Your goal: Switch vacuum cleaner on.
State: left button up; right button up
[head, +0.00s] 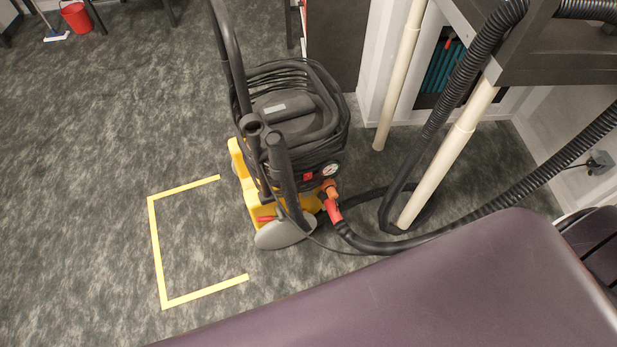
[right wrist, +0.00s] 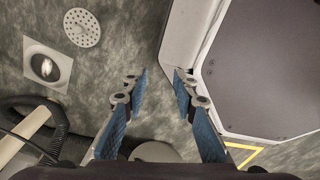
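The vacuum cleaner (head: 287,110) stands upright on the floor in the middle of the head view. It has a dark body, a yellow base (head: 243,178), a black handle and a coiled black cable on top. A small red part (head: 308,177), possibly its switch, sits on its front beside a round gauge (head: 330,170); its position cannot be read. A black hose joins at a red-orange connector (head: 331,200). My right gripper (right wrist: 161,73) is open in the right wrist view, with blue pads apart and only floor between them. My left gripper is not in view.
Yellow tape (head: 156,240) marks the floor left of the cleaner. Pale posts (head: 445,158) and black hoses (head: 520,190) stand at right. A purple surface (head: 430,290) fills the lower right. A red bucket (head: 76,17) is far left. Open floor lies left.

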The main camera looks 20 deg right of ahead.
grip_shut()
jog(key=shift+a, duration=0.1)
dwell(1.0)
